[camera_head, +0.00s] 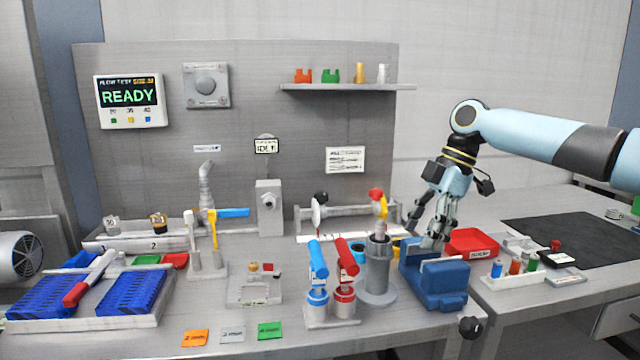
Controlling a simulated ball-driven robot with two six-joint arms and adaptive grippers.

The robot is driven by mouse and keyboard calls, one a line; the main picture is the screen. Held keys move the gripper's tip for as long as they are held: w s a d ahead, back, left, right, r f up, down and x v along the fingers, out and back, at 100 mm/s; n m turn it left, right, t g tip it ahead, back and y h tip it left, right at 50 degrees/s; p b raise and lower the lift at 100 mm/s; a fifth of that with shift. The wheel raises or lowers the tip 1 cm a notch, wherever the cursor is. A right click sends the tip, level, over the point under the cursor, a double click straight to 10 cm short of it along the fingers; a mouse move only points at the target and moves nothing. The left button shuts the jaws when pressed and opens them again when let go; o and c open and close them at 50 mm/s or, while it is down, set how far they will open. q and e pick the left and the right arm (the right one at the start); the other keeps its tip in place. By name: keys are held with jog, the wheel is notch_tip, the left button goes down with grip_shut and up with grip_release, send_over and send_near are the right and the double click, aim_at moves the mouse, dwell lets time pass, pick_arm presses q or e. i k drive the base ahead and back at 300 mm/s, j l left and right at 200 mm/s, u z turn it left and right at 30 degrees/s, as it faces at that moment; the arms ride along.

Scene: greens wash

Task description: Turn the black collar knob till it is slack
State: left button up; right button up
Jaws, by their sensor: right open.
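A small black knob (321,197) sits on top of the fixture with a white disc and a horizontal bar, at the back of the bench. A second, round black knob (470,327) shows at the front edge, below the blue vise (443,285). I cannot tell from the picture which is the collar knob. My right gripper (432,243) points down, open, over or just behind the blue vise. It is to the right of the first knob and well apart from it. No object shows between its fingers. My left gripper is not in view.
A grey cylinder (378,285) with a red-and-yellow top stands left of the vise. Red and blue hand tools (345,260) stand in front. A red tray (472,240) lies right of the gripper. A screen (130,93) reads READY. The dark mat (575,240) is mostly clear.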

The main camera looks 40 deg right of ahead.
aim_at(321, 197)
jog(key=i+l, duration=0.8)
jog(key=i, duration=0.2)
